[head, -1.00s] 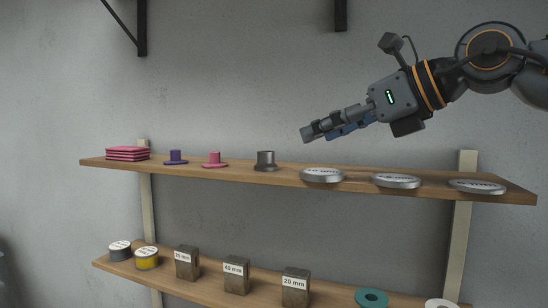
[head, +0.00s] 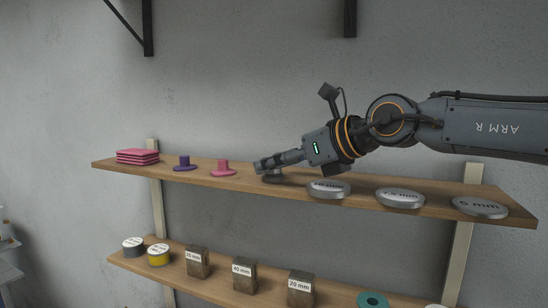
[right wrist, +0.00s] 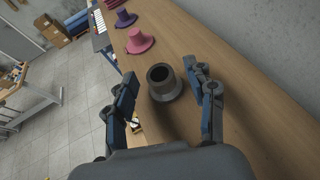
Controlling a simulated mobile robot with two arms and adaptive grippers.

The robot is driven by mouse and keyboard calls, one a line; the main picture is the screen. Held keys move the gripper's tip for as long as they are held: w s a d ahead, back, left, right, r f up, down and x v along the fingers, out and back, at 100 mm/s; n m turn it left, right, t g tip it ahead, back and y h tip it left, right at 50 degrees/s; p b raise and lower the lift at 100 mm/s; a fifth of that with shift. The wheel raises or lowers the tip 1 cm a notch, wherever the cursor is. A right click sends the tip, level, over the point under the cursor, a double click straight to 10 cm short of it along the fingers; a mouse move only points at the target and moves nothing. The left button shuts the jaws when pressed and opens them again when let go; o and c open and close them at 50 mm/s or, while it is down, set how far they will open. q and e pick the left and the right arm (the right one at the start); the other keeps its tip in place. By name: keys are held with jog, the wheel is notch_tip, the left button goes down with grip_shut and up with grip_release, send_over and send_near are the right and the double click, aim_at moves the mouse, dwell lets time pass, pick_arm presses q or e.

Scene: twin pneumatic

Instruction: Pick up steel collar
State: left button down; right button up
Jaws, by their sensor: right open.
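The steel collar (right wrist: 164,84) is a dark grey flanged cylinder with a hole in its top. It stands upright on the upper shelf (head: 300,175). In the head view my right gripper covers most of it, and only its lower flange (head: 273,180) shows. My right gripper (head: 262,166) is open at the collar. In the right wrist view the open fingers (right wrist: 162,80) are on both sides of the collar, with a gap visible on each side. Whether a finger touches it cannot be told. My left gripper is not in view.
On the upper shelf a pink collar (head: 223,169), a purple collar (head: 185,164) and pink stacked pads (head: 138,156) lie left of it. Metal discs (head: 328,189) lie to the right. Labelled blocks (head: 243,275) and spools (head: 158,255) stand on the lower shelf (head: 215,290).

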jog(key=shift+x, duration=1.15)
jog(key=shift+s+d+r, duration=0.1)
jog(key=shift+d, duration=0.1)
jog(key=shift+c, duration=0.6)
jog(key=c, duration=0.4)
grip_shut()
jog(key=shift+a, duration=0.1)
jog(key=shift+r, duration=0.15)
